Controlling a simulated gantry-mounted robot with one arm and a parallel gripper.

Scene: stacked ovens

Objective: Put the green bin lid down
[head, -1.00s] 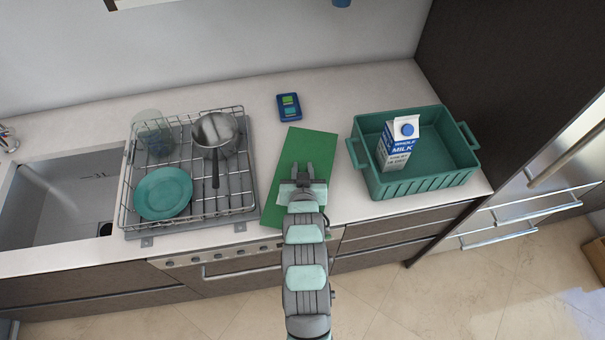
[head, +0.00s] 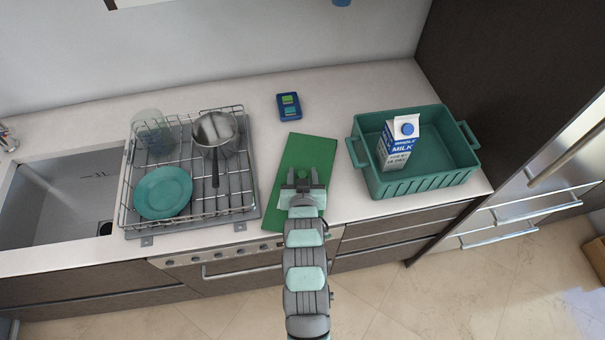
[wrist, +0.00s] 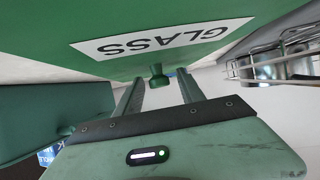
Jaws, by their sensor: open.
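The green bin lid (head: 302,152) is a flat dark-green panel on the counter in front of the wall, between the dish rack and the teal bin. In the wrist view, the lid (wrist: 220,15) fills the top and bears a white label reading GLASS. A small green knob (wrist: 158,76) sticks out of it. My gripper (head: 303,172) is over the near part of the lid. In the wrist view, my gripper's fingers (wrist: 160,88) are spread apart, with the knob between and just beyond their tips. The wrist and arm hide the lid's near edge in part.
A teal bin (head: 420,184) with a milk carton (head: 396,150) inside stands to the right. A dish rack (head: 240,180) with a pot (head: 215,130) and a plate (head: 163,192) is close on the left. A small blue box (head: 289,106) lies behind the lid.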

